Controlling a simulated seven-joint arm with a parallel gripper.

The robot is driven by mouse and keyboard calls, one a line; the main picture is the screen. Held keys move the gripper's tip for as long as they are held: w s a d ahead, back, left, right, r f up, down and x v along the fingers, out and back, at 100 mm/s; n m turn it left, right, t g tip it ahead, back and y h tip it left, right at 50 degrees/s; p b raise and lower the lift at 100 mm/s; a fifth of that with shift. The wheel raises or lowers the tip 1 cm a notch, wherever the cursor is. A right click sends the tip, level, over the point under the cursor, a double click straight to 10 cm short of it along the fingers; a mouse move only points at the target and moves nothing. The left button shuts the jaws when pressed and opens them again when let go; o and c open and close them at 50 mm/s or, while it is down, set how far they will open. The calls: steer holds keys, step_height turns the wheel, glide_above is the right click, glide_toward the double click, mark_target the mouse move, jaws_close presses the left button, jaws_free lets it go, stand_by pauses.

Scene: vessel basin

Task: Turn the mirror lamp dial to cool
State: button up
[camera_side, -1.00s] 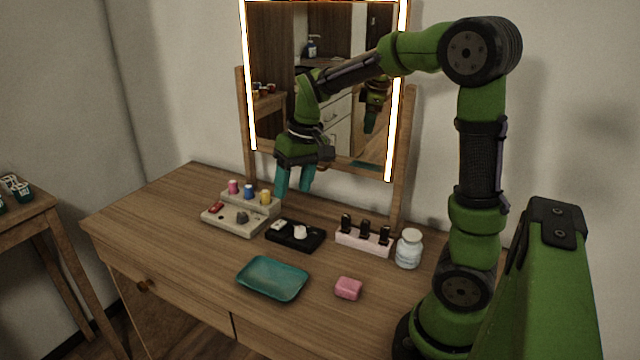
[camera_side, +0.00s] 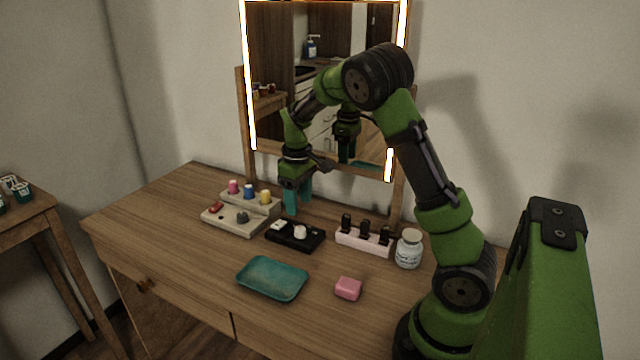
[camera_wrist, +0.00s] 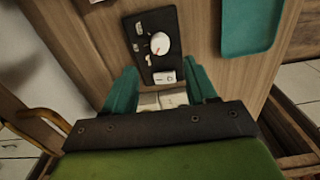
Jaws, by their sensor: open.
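The black lamp panel (camera_side: 295,236) lies on the dressing table below the mirror. It carries a round white dial (camera_side: 300,231) and a small white switch (camera_side: 279,225). In the wrist view the dial (camera_wrist: 160,43) has a red mark at its edge, with small pale labels beside it too blurred to read. The switch (camera_wrist: 165,77) is at the panel's near end. My gripper (camera_side: 296,205) is above and behind the panel, apart from the dial. In the wrist view its teal fingers (camera_wrist: 160,70) are spread, with the switch end between them and nothing held.
A control board (camera_side: 237,221) with coloured knobs is left of the panel. A pink rack (camera_side: 362,243) with black-topped items and a glass jar (camera_side: 409,249) are right. A teal tray (camera_side: 272,279) and pink block (camera_side: 348,288) are in front. The lit mirror (camera_side: 322,60) stands behind.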

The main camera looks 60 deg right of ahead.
mark_target(300, 228)
step_height(300, 228, down, 8)
steer(key=shift+f, duration=0.1)
steer(key=shift+c, duration=0.2)
steer(key=c, duration=1)
